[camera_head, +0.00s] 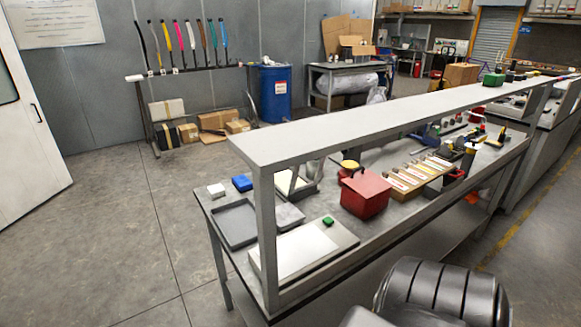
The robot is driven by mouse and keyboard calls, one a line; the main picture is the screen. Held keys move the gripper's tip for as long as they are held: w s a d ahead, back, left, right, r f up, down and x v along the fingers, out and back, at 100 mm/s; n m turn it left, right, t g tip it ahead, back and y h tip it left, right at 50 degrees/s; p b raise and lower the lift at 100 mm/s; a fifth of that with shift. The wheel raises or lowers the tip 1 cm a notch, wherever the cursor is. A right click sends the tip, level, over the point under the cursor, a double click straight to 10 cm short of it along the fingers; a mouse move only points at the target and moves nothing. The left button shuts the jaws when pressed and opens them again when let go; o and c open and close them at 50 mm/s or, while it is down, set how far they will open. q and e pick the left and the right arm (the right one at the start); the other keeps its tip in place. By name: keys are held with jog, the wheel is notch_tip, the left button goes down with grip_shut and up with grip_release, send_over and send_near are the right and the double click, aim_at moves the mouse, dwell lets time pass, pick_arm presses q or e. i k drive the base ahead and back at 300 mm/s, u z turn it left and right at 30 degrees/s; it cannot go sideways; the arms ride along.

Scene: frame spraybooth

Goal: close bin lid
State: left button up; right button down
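A red box-shaped bin (365,194) stands on the grey workbench (222,218), under the raised shelf. Its top looks covered, with a small dark part on it, but the lid's exact position is too small to tell. A blue drum (274,94) stands on the floor by the back wall, and its top looks closed. I cannot tell which of the two is the task's bin. Neither of my grippers is in view.
A long shelf (350,116) on posts runs above the bench. A grey tray (236,224), a white-topped plate (300,252) and small boxes (408,180) lie on the bench. A black ribbed chair-like shape (445,291) blocks the lower right. The left floor is clear.

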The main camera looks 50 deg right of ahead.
aim_at(367, 183)
jog(key=u, duration=1.25)
jog(key=k, duration=0.9)
jog(key=z, duration=1.7)
